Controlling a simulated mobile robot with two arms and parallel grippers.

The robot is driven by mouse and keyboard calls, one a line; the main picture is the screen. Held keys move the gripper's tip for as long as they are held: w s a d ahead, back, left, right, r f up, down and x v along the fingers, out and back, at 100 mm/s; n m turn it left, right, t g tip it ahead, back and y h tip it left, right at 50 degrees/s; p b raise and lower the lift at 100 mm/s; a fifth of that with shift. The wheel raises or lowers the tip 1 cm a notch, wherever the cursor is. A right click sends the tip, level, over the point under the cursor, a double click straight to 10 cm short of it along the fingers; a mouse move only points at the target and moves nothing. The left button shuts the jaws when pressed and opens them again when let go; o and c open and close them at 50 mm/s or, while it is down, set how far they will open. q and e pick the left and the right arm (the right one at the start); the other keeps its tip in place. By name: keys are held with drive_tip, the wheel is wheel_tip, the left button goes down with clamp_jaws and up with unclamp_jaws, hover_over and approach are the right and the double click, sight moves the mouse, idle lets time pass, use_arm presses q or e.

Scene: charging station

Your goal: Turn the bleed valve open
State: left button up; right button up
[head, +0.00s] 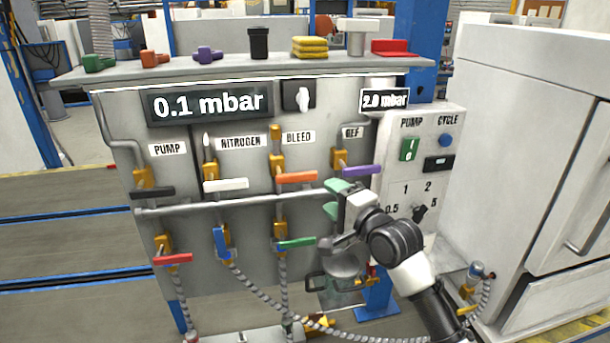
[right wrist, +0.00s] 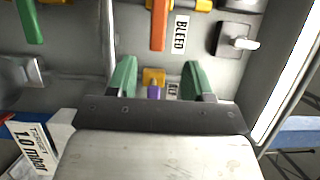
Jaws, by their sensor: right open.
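The bleed valve has an orange lever (head: 297,178) on a brass body (head: 277,162), below the BLEED label (head: 299,137). The lever lies level and points right. In the right wrist view the orange lever (right wrist: 159,25) shows at the top, beside the BLEED label (right wrist: 181,33), beyond my fingers. My right gripper (head: 333,198) is open, with green fingertips, to the right of and slightly below the orange lever, apart from it. In the right wrist view the purple lever (right wrist: 153,93) shows between its fingers (right wrist: 159,80). My left gripper is out of view.
The purple lever (head: 362,170) is close above my right gripper. A green lever (head: 297,243) sits below the bleed valve, and a white lever (head: 226,185) is left of it. A horizontal pipe (head: 240,204) runs beneath. The gauge reads 0.1 mbar (head: 208,103). A control box (head: 425,160) stands right.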

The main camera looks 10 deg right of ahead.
sight(307, 178)
drive_tip(key=p+x, duration=0.2)
drive_tip(key=x, duration=0.6)
drive_tip(key=shift+w, duration=0.15)
drive_tip(key=shift+x, duration=1)
drive_tip(key=shift+d+f, duration=0.1)
clamp_jaws()
